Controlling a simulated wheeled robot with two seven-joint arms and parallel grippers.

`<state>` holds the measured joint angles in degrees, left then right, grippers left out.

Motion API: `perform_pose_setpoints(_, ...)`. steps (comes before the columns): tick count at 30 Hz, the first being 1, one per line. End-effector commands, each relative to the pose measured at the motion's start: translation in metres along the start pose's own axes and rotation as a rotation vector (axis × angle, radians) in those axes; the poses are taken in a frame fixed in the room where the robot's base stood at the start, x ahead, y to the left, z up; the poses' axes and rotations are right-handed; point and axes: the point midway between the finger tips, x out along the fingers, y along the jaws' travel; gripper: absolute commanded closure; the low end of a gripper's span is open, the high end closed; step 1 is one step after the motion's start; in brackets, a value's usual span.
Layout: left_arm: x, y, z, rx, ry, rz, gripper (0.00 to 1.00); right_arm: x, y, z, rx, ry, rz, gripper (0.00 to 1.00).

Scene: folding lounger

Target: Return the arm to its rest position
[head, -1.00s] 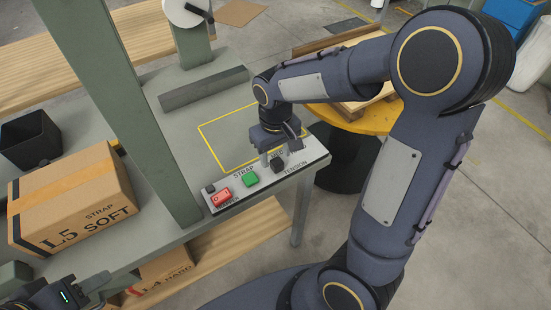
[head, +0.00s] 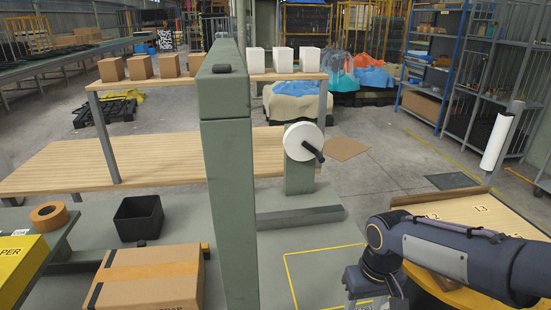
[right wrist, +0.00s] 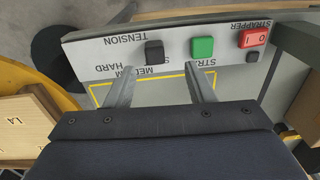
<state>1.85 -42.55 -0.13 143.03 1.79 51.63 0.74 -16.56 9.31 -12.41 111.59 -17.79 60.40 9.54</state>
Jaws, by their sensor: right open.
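My right arm comes in from the right in the head view, with its wrist and the top of my right gripper (head: 362,284) low at the right; its fingers are mostly cut off by the bottom edge. In the right wrist view the gripper (right wrist: 160,66) is open and empty, its two fingers apart over the strapper's control panel (right wrist: 105,52). The panel shows upside down, with a black tension knob (right wrist: 154,51), a green button (right wrist: 202,47) and a red switch (right wrist: 253,38). The knob appears between the fingertips; I cannot tell the gap to it. My left gripper is out of view.
A green post (head: 228,180) stands left of my right arm. A taped cardboard box (head: 148,282) and a black bin (head: 138,217) are at the left. A white reel (head: 300,141) is behind the yellow outline. A numbered wooden board (head: 480,212) lies at the right.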

Motion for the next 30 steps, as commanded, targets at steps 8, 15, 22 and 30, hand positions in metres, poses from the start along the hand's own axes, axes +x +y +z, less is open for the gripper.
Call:
perform_pose_setpoints(8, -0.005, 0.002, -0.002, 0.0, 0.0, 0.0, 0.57, -0.047, -0.005, 0.083, 0.112, 0.223, -0.214, 0.51)
perform_pose_setpoints(15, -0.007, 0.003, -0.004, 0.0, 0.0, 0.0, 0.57, -0.055, -0.022, 0.136, 0.178, 0.404, -0.294, 0.51)
perform_pose_setpoints(22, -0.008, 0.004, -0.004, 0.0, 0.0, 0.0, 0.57, -0.052, -0.029, 0.149, 0.197, 0.461, -0.305, 0.51)
perform_pose_setpoints(30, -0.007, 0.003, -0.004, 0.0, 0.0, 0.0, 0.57, -0.052, -0.029, 0.149, 0.197, 0.461, -0.306, 0.51)
